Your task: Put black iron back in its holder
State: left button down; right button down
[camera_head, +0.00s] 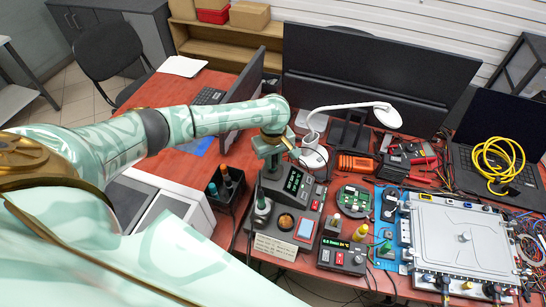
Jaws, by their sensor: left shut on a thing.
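My left arm reaches in from the left, and its gripper (272,160) is over the back of the dark soldering station (292,182). The gripper is shut on what looks like the black iron, mostly hidden by the fingers and wrist. A small stand with a pale cone (262,206), which looks like an iron holder, is at the station's left side, below the gripper and nearer the front edge. My right gripper is not in view.
A white lamp (350,106) stands just right of the gripper. A black holder with tools (226,185) is left of the station. A second control box (343,257), a large metal case (462,245) and loose cables crowd the right. Red tabletop (178,98) is open at the back left.

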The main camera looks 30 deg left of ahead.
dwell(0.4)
pick_arm(q)
jog(key=c, duration=0.7)
grip_release()
notch_tip(320, 180, up, 6)
jog(key=p, duration=0.7)
jog(key=shift+f, duration=0.25)
jog(key=shift+p, duration=0.3)
notch_tip(320, 180, up, 6)
jog(key=p, duration=0.7)
jog(key=shift+r+p, duration=0.1)
jog(key=shift+p, duration=0.3)
